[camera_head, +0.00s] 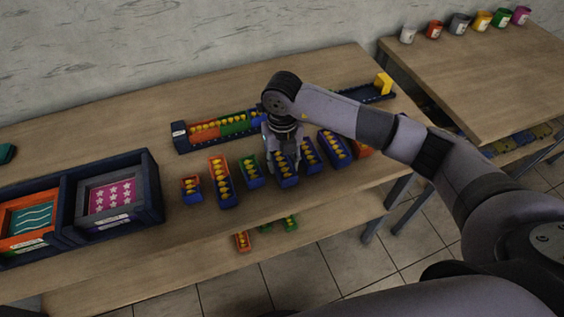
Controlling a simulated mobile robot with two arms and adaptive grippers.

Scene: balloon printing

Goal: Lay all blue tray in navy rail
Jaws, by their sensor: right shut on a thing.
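The navy rail (182,145) runs along the table behind the row of trays. Its left part holds an orange tray (204,131) and a green tray (235,125) with yellow contents; its middle is hidden behind my right arm. My right gripper (285,167) points down and is shut on a blue tray (287,181) in the front row; I cannot tell whether the tray touches the table. Two more blue trays stand to its right, one close by (311,158) and one farther (335,146). My left gripper is out of view.
A green tray (250,172), a long orange-topped tray (220,182) and a small orange-topped tray (191,189) stand left of the gripper. An orange tray (363,149) is partly hidden by my arm. A navy frame box (153,184) stands at left. Cups line the other table (480,80).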

